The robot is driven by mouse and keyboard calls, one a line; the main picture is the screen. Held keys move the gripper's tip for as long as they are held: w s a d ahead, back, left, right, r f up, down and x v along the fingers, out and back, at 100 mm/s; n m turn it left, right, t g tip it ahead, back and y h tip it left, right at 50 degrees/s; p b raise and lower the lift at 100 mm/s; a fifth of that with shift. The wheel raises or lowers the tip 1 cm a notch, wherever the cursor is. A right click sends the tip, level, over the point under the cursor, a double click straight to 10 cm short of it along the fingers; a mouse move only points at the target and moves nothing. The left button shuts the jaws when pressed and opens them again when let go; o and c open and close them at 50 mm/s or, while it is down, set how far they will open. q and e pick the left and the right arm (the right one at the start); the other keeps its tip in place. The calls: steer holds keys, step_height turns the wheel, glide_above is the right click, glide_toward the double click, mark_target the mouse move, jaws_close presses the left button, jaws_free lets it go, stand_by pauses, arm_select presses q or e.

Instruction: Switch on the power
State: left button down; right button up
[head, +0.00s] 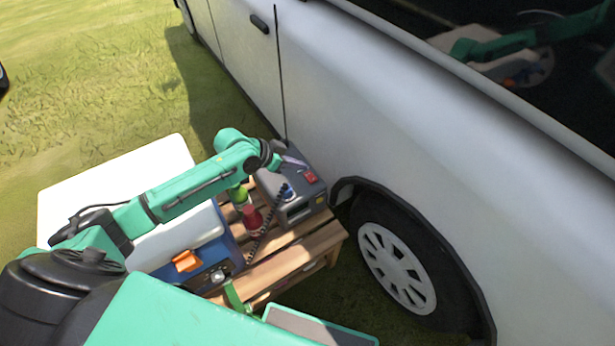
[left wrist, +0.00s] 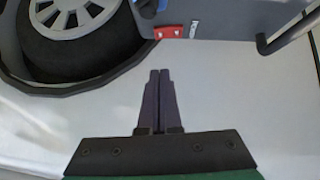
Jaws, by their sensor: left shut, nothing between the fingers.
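A grey power box (head: 297,208) stands on a wooden slatted table beside the white vehicle. A red switch (head: 311,177) sits on its top near the vehicle side; the switch also shows in the left wrist view (left wrist: 170,33) at the top. I cannot tell its position, on or off. My left gripper (head: 295,161) is just above the back of the box, close to the switch but apart from it. In the left wrist view its dark fingers (left wrist: 160,72) are together and empty, pointing toward the box edge. My right gripper is not in view.
The white vehicle (head: 390,120) is close behind the box, with its wheel (head: 397,268) at the right. A blue cooler (head: 215,253) with a white lid (head: 120,185) stands at the left.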

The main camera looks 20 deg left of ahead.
mark_target(314, 176)
arm_select(q)
steer(key=x, duration=0.4)
steer(key=shift+f+b, duration=0.1)
steer(key=shift+b, duration=0.2)
step_height(314, 176, down, 3)
steer(key=shift+s+d+r, duration=0.1)
steer(key=shift+s, duration=0.05)
steer(key=shift+f, duration=0.4)
steer(key=shift+s+d+f, duration=0.1)
steer(key=shift+s+f, duration=0.1)
steer(key=shift+f, duration=0.1)
steer(key=shift+w+b, duration=0.1)
steer(key=shift+b, duration=0.2)
steer(key=shift+w+a+r+b, duration=0.2)
steer(key=shift+w+a+b, duration=0.1)
steer(key=shift+w+a, duration=0.25)
steer(key=shift+s, duration=0.1)
steer(key=shift+r, duration=0.1)
